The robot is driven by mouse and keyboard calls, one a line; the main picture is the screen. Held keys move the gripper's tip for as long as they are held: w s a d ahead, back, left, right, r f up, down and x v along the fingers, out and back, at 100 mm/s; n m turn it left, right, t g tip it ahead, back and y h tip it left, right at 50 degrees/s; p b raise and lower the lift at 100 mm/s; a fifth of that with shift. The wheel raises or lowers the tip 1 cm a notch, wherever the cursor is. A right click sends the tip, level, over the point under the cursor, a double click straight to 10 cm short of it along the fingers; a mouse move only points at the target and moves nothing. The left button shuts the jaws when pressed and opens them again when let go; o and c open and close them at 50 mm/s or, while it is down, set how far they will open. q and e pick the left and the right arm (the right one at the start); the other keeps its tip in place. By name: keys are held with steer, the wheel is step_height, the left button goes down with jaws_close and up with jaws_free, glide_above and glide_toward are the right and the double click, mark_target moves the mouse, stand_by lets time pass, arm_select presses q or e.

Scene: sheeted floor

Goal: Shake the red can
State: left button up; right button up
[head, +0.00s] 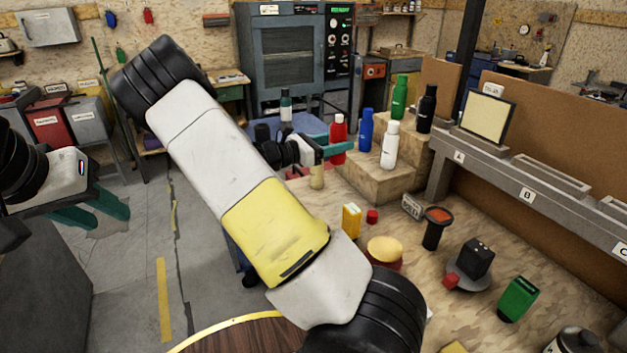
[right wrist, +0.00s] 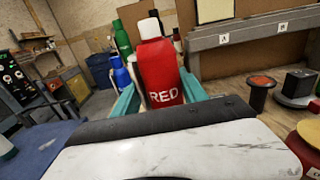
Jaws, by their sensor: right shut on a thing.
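The red can (head: 338,131) is a red bottle shape, marked RED in the right wrist view (right wrist: 163,72), with a white cap on top there. My right gripper (head: 335,150) is shut on it, with teal fingers on either side of its body. The can is roughly upright in the jaws, in front of the wooden step blocks. Its lower part is partly hidden by the gripper. My left gripper (head: 106,212) is at the left of the head view, over the floor, with its teal fingers apart and nothing between them.
Blue (head: 366,129), white (head: 390,145), green (head: 399,97) and black (head: 427,108) bottles stand on wooden steps (head: 375,178) beside the red can. A grey shelf (head: 530,195) runs along the right. Several small items lie on the wooden bench. A bottle (head: 286,107) stands on a blue surface behind.

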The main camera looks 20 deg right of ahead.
mark_target(338, 131)
steer(key=r, duration=0.4)
steer(key=shift+s, duration=0.2)
steer(key=f, duration=0.7)
steer(key=shift+w+f, duration=0.25)
steer(key=shift+f, duration=0.1)
step_height(338, 131, up, 7)
steer(key=shift+s+f, duration=0.2)
steer(key=shift+s, duration=0.05)
steer(key=f, duration=0.6)
steer(key=shift+w+f, duration=0.3)
steer(key=shift+f, duration=0.05)
steer(key=shift+s+r, duration=0.15)
steer(key=shift+r, duration=0.1)
steer(key=shift+o, duration=0.2)
